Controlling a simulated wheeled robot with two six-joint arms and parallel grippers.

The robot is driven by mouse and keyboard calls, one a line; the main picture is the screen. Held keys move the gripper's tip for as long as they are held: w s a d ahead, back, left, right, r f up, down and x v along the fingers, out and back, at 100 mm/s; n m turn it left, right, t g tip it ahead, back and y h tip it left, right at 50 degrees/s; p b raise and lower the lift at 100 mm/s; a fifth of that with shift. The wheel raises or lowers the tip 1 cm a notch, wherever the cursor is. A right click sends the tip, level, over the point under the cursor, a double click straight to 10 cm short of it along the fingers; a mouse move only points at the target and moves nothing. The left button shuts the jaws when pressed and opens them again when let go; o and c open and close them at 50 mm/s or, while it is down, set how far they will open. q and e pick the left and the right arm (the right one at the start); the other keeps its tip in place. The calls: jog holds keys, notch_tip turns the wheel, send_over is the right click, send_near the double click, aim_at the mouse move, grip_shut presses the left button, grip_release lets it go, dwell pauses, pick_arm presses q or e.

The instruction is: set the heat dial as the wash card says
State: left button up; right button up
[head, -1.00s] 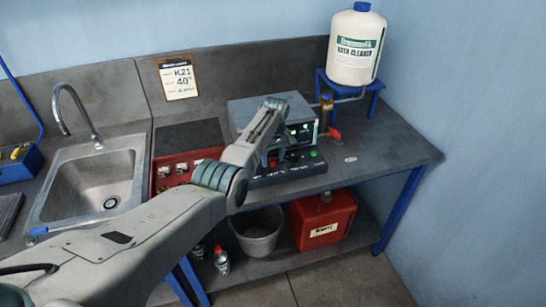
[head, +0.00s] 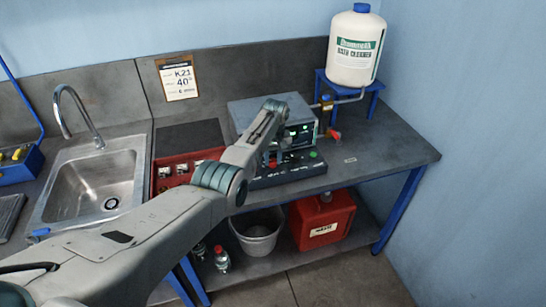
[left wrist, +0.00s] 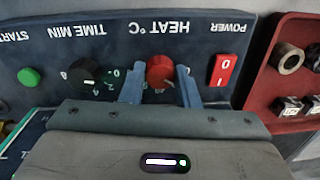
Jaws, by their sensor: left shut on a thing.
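The heat dial (left wrist: 160,68) is a red knob under the "HEAT °C" lettering, which reads upside down in the left wrist view. My left gripper (left wrist: 158,75) has one blue finger on each side of the dial and is shut on it. The dial's scale is mostly hidden by the fingers and gripper body, so I cannot read its setting. In the head view the arm covers part of the grey wash unit (head: 247,112). The wash card (head: 180,80) hangs on the backsplash and reads K21 and 40°; its lowest line is too small to read surely. My right gripper is out of view.
Beside the heat dial are the black time dial (left wrist: 88,75), green start button (left wrist: 29,77) and red power switch (left wrist: 223,70). A red box with knobs (head: 185,170) stands left of the unit. A white cleaner jug (head: 355,50) stands behind right. The right bench top is mostly clear.

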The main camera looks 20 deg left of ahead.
pick_arm(q)
jog(key=m+p, duration=0.1)
jog(key=m, duration=0.5)
jog(key=shift+r+m+p, duration=0.1)
jog(key=shift+m+p, duration=0.2)
jog(key=shift+p, duration=0.05)
jog(key=m+p, duration=0.1)
jog(key=m, duration=0.4)
jog(key=shift+a, duration=0.1)
jog(key=shift+m+t, duration=0.3)
jog(key=shift+m, duration=0.1)
jog(key=o, duration=1)
jog(key=shift+c, duration=0.2)
